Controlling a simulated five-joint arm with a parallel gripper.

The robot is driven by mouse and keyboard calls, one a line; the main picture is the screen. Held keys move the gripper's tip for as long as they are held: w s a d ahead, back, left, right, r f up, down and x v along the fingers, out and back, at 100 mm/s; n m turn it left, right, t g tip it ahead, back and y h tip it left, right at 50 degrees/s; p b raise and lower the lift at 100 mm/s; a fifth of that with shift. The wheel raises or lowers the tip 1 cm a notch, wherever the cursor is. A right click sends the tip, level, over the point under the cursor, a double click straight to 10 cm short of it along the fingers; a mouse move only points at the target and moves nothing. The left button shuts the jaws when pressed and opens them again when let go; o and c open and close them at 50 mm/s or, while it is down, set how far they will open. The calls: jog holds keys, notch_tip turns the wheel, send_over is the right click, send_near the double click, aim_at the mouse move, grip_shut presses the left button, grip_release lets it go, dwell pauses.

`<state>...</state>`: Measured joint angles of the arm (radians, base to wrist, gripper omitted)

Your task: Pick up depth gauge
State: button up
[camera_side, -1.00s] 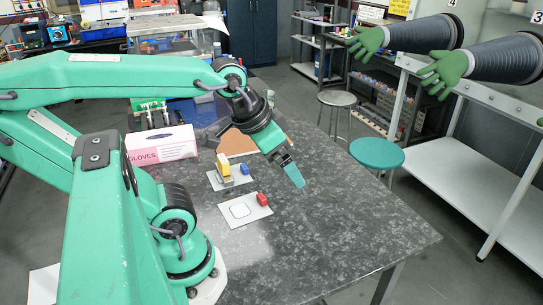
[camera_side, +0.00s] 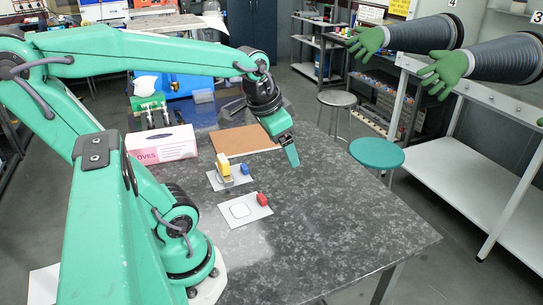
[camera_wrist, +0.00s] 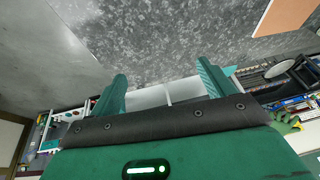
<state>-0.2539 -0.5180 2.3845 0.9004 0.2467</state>
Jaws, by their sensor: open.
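A small yellow piece with a grey lower part (camera_side: 224,168) stands on a white card (camera_side: 216,186) on the table; it may be the depth gauge, but it is too small to be sure. My gripper (camera_side: 291,156) is in the air to the right of it, pointing down and slightly right, with nothing held. The yellow piece does not show in the wrist view.
A blue block (camera_side: 245,169) sits beside the yellow piece. A red block (camera_side: 262,199) is on a second card (camera_side: 236,222) with a drawn outline. A brown board (camera_side: 244,140) and a glove box (camera_side: 160,145) lie behind. The table's right and front are clear.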

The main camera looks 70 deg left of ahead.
jog(key=a+f+g, duration=0.2)
jog(key=a+f, duration=0.2)
jog(key=a, duration=1)
jog(key=g+h, duration=0.1)
jog(key=g, duration=0.1)
send_over(223, 158)
notch_tip(223, 158, down, 8)
jog(key=shift+d+r, duration=0.15)
jog(key=shift+r, duration=0.1)
jog(key=shift+s+f, duration=0.1)
jog(key=shift+f, duration=3.8)
jog(key=shift+c, duration=0.4)
jog(key=c, duration=1.2)
jog(key=shift+r, duration=0.1)
